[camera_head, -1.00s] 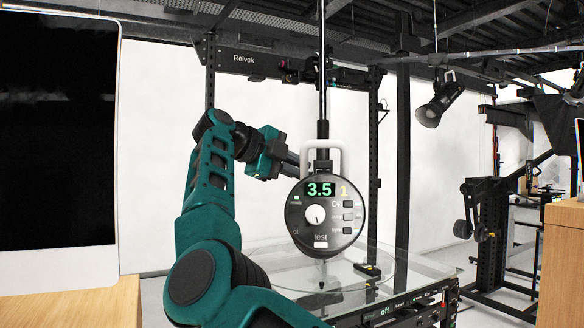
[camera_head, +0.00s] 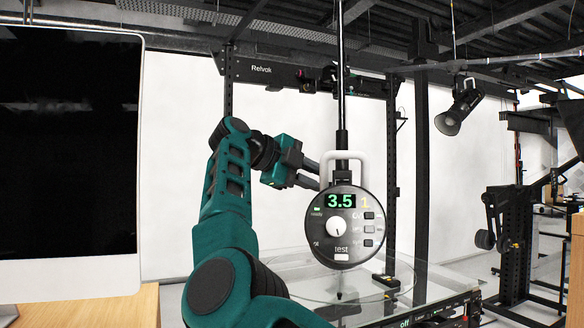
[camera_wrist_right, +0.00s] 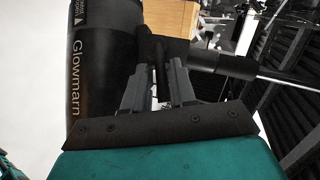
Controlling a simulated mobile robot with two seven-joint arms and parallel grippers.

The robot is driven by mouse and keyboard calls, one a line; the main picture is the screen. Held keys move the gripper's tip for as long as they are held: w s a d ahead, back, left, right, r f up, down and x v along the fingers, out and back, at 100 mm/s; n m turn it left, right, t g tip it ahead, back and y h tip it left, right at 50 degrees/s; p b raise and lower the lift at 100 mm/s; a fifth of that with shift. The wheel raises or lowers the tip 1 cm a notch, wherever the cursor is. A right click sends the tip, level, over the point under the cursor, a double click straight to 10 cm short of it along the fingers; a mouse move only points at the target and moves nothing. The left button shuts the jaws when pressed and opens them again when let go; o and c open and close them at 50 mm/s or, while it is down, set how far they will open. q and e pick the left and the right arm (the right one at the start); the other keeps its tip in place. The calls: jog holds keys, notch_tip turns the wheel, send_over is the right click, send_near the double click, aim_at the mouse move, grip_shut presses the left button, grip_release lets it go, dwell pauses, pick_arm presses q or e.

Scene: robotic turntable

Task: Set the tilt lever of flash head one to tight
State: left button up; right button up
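Flash head one is a round black unit (camera_head: 341,250) in the middle of the head view. Its rear panel shows "3.5" and a yellow "1", and a white handle (camera_head: 344,155) stands on top. In the right wrist view its black barrel (camera_wrist_right: 100,75), marked Glowmarn, is at the left. My right gripper (camera_head: 316,174) is at the left of the unit's top, near its bracket. In the right wrist view its two fingers (camera_wrist_right: 160,88) are apart. A thin dark bar, possibly the tilt lever (camera_wrist_right: 160,75), shows between them; its setting cannot be read. My left gripper is out of view.
A dark pole (camera_head: 342,80) holds the flash head from above. A glass turntable (camera_head: 290,280) lies below it with a small black device (camera_head: 386,281) on it. A large monitor (camera_head: 70,273) stands at the left. Another black lamp (camera_head: 457,112) hangs at the right.

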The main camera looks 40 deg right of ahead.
jog(key=v, duration=1.2)
jog(key=shift+s, duration=0.1)
jog(key=w+d+f+n+h, duration=0.1)
jog(key=w+d+f+h, duration=0.1)
jog(key=d+f+h, duration=0.4)
jog(key=w+d+f+n+h, duration=0.1)
jog(key=w+d+f+h, duration=0.15)
jog(key=f, duration=0.55)
jog(key=w+a+f+n+t+y, duration=0.1)
jog(key=a+f+n+t+y, duration=0.5)
jog(key=f+n+t, duration=0.6)
jog(key=a+f+n+t+y, duration=0.55)
jog(key=f+n+t, duration=0.45)
jog(key=n+t, duration=0.4)
jog(key=s+a+f+n+g+y, duration=0.3)
jog(key=s+a+f+n+y, duration=0.15)
jog(key=f, duration=0.45)
jog(key=s+a+f+n+g+y, duration=0.2)
jog(key=s+a+f+n+y, duration=0.3)
jog(key=f, duration=0.4)
jog(key=s+a+f+g+y, duration=0.1)
jog(key=s+a+f+g, duration=0.2)
jog(key=s+f, duration=0.3)
jog(key=s+a+f+g+y, duration=0.2)
jog(key=s+a+f+g, duration=0.2)
jog(key=s, duration=0.9)
notch_tip(320, 180, down, 2)
jog(key=shift+f+n+g, duration=0.1)
jog(key=shift+n+g, duration=0.25)
jog(key=shift+g, duration=0.05)
